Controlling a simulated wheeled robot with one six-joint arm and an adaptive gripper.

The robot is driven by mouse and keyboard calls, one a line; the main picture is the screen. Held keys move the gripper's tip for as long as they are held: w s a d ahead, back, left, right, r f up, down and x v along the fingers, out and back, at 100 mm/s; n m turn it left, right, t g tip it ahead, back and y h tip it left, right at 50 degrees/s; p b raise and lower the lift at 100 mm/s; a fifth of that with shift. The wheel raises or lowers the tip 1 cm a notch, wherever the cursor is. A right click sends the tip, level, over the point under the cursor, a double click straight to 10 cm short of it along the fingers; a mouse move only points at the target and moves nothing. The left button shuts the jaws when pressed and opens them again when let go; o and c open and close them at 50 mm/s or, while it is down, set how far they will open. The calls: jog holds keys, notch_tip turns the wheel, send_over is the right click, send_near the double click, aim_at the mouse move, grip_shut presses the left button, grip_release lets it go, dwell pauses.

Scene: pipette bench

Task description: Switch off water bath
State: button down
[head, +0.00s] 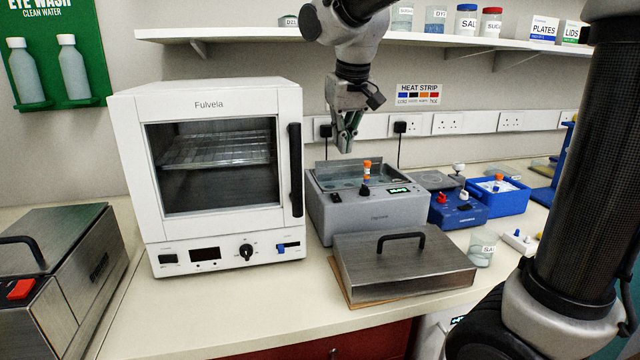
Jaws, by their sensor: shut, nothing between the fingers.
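The water bath (345,217) is a grey open-topped box in the middle of the bench, right of the white oven. Its front panel has a black knob (365,190) and a lit green display (398,190). An orange-capped tube (367,170) shows upright at the bath's opening. A steel lid (405,267) with a black handle lies in front, hiding the bath's lower front.
A white oven (215,235) stands close on the left. A steel box with a red switch (20,289) is at far left. A blue device (458,210), blue ice tray (500,195) and glass beaker (481,249) are right. A shelf (490,40) overhangs the back.

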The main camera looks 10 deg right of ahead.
jog(key=shift+w+a+r+m, duration=0.1)
jog(key=shift+w+r+m, duration=0.2)
jog(key=shift+r+m, duration=0.5)
send_near(335, 193)
jog(key=x, duration=0.3)
jog(key=w+x, duration=0.1)
jog(key=x, duration=0.2)
jog(key=shift+f, duration=0.2)
jog(key=shift+w+f, duration=0.15)
jog(key=shift+f, duration=0.15)
